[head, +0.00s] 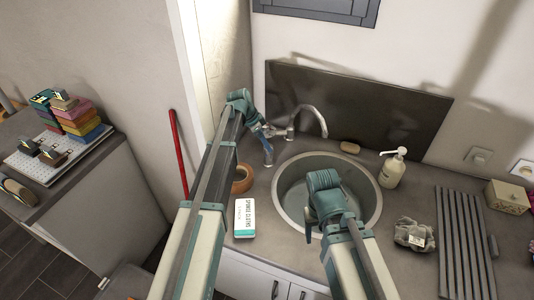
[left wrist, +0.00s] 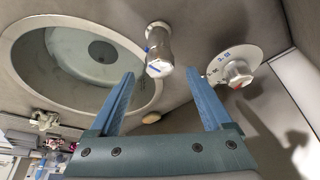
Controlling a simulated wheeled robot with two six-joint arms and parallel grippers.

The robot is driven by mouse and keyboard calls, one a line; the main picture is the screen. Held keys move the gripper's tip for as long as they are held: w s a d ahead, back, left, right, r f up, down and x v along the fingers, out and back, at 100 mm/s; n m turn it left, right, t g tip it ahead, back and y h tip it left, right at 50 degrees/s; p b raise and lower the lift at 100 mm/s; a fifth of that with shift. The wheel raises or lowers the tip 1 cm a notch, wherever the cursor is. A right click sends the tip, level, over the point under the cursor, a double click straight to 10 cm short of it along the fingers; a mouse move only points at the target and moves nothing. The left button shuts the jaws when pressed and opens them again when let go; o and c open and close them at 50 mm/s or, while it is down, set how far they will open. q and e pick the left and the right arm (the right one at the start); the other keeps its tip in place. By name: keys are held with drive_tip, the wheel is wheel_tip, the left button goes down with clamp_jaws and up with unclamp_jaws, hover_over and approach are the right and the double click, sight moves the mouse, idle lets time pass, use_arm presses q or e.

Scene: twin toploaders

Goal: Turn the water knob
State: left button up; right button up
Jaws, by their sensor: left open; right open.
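The water knob (left wrist: 238,73) is a metallic faceted knob on a round white plate with blue marks, at the upper right of the left wrist view. The chrome tap (left wrist: 158,50) shows left of it, and in the head view it stands (head: 312,112) behind the round sink (head: 372,212). My left gripper (head: 271,142) is open and empty beside the tap; its blue fingers (left wrist: 163,92) are apart, with the knob beyond the right finger. My right gripper (head: 309,232) is over the sink, small and partly hidden by its own arm; it looks empty.
A soap bottle (head: 393,168) and a sponge (head: 350,147) stand right of the tap. A tape roll (head: 242,179) and a white box (head: 244,218) lie left of the sink. A slatted rack (head: 464,245) lies on the right counter. A dark splash panel (head: 375,105) is behind.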

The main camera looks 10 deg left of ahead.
use_arm(q)
drive_tip(key=b+x, duration=0.2)
drive_tip(key=x, duration=0.1)
drive_tip(key=shift+d+f, duration=0.15)
drive_tip(key=shift+f, duration=0.1)
use_arm(e)
wheel_tip(320, 180, down, 3)
drive_tip(key=shift+f, duration=0.15)
use_arm(q)
drive_tip(key=shift+r, duration=0.1)
clamp_jaws()
drive_tip(key=shift+n, duration=0.5)
drive_tip(key=shift+n+t+y, duration=0.4)
drive_tip(key=shift+n+t, duration=0.1)
drive_tip(key=shift+n, duration=0.5)
unclamp_jaws()
